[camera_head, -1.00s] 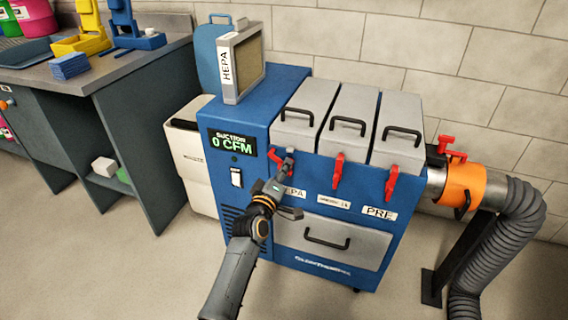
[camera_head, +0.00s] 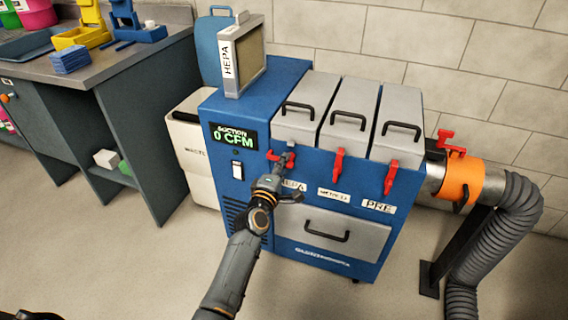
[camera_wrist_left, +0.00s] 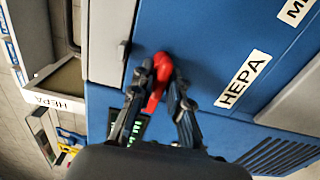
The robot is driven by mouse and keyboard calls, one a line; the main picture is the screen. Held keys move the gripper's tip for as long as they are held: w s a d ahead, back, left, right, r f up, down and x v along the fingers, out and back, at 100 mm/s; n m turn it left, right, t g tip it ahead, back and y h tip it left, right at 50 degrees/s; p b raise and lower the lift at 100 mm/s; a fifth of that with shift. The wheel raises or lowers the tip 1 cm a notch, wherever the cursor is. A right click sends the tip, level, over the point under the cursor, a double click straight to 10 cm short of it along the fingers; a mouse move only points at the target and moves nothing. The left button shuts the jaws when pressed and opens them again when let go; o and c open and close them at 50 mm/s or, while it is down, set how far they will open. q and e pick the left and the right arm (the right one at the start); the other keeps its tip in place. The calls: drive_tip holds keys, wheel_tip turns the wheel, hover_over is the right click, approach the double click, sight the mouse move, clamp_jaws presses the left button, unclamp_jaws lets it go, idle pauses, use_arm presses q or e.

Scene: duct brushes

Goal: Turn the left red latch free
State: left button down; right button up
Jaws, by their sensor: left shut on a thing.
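The left red latch (camera_head: 272,155) sits on the blue machine's front edge under the left grey lid, above the HEPA label. It lies tilted sideways, while the middle red latch (camera_head: 338,166) and right red latch (camera_head: 390,178) hang straight down. My left gripper (camera_head: 286,164) is at the left latch and hides part of it. In the left wrist view, the gripper (camera_wrist_left: 158,98) has its two dark fingers either side of the red latch (camera_wrist_left: 161,72), shut on its handle. My right gripper is not in view.
The blue machine (camera_head: 225,185) has a display reading 0 CFM and a grey drawer (camera_head: 350,232) below the latches. A HEPA-labelled filter (camera_head: 232,75) stands on its top left. An orange duct collar (camera_head: 462,180) and grey hose are at right. Floor in front is clear.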

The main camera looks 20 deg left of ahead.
use_arm(q)
drive_tip(key=shift+f, duration=0.1)
drive_tip(key=c, duration=1.4)
unclamp_jaws()
drive_tip(key=s, duration=1.2)
drive_tip(key=shift+a, duration=0.2)
